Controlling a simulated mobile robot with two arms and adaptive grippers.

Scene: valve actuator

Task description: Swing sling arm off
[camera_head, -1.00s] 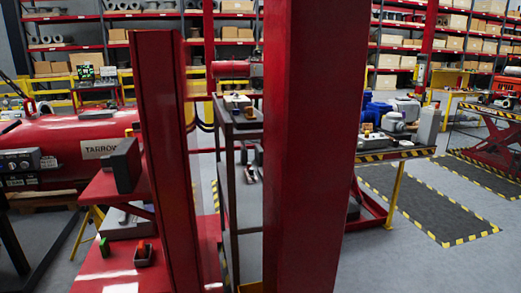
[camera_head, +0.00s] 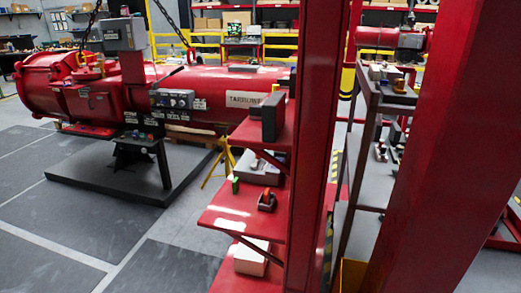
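The large red valve actuator (camera_head: 215,88) lies on its side at the left and middle, with a "TARROW" label on its cylinder. Its left part ends in a wide red drum (camera_head: 45,85). Dark lifting chains come down over it, one at the left (camera_head: 92,22) and one near the middle (camera_head: 166,16). Their upper ends are cut off by the top edge, and I cannot tell what they hang from. No sling arm can be made out for certain. Neither of my grippers is in view.
Tall red posts stand close in front, one in the middle (camera_head: 322,130) and a wide one at the right (camera_head: 445,150). Red shelves (camera_head: 235,222) hold small items beside the middle post. A dark stand (camera_head: 140,165) on a grey platform supports a panel. Floor at left is clear.

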